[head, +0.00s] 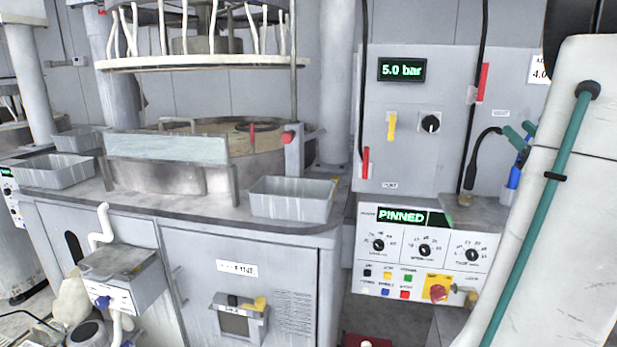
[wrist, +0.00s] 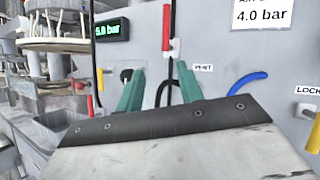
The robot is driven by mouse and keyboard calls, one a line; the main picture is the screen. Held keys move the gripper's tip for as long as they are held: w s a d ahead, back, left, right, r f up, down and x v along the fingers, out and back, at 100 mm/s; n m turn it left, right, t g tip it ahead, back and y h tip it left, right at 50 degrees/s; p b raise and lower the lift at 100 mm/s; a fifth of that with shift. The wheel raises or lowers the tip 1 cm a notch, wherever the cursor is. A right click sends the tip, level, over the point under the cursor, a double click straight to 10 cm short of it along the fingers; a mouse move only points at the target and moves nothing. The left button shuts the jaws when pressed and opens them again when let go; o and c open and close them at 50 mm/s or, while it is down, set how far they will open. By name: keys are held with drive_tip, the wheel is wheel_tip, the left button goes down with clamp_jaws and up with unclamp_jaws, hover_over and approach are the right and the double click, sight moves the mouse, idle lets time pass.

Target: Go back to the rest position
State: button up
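My gripper (wrist: 160,92) shows at the bottom of the wrist view as two teal fingers standing apart, with nothing seen between them. It points toward the grey control panel (wrist: 220,62). In the head view the teal fingertips (head: 521,133) show at the right, partly hidden by my own white arm. They are in front of the panel, close to the black cable and a blue item (head: 514,177). I cannot tell how far they are from the panel.
The panel carries a 5.0 bar display (head: 402,69), a yellow lever (head: 391,125), a black knob (head: 430,122) and red-handled levers. Below is a control box (head: 425,235) reading PINNED. The polishing machine with grey trays (head: 292,199) stands at left.

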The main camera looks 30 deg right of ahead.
drive_tip(key=w+a+f+n+g+y, duration=0.3)
drive_tip(key=w+a+f+n+y, duration=0.15)
drive_tip(key=a, duration=0.45)
drive_tip(key=w+a+f+n+g+y, duration=0.35)
drive_tip(key=a+n+y, duration=0.2)
drive_tip(key=a, duration=0.35)
drive_tip(key=w+a+f+n+g+y, duration=0.35)
drive_tip(key=a+n+y, duration=0.2)
drive_tip(key=a, duration=0.35)
drive_tip(key=s+a+f+n+g+h, duration=0.3)
drive_tip(key=s+a+n+g, duration=0.2)
drive_tip(key=a+n, duration=0.5)
drive_tip(key=s+a+f+n+g+h, duration=0.3)
drive_tip(key=s+a+n, duration=0.5)
drive_tip(key=a+n, duration=0.3)
drive_tip(key=a+g+h, duration=0.1)
drive_tip(key=g, duration=0.1)
drive_tip(key=shift+g, duration=0.3)
drive_tip(key=shift+d+f+n+h, duration=0.1)
drive_tip(key=shift+d+n+h, duration=0.05)
drive_tip(key=shift+n+h, duration=0.1)
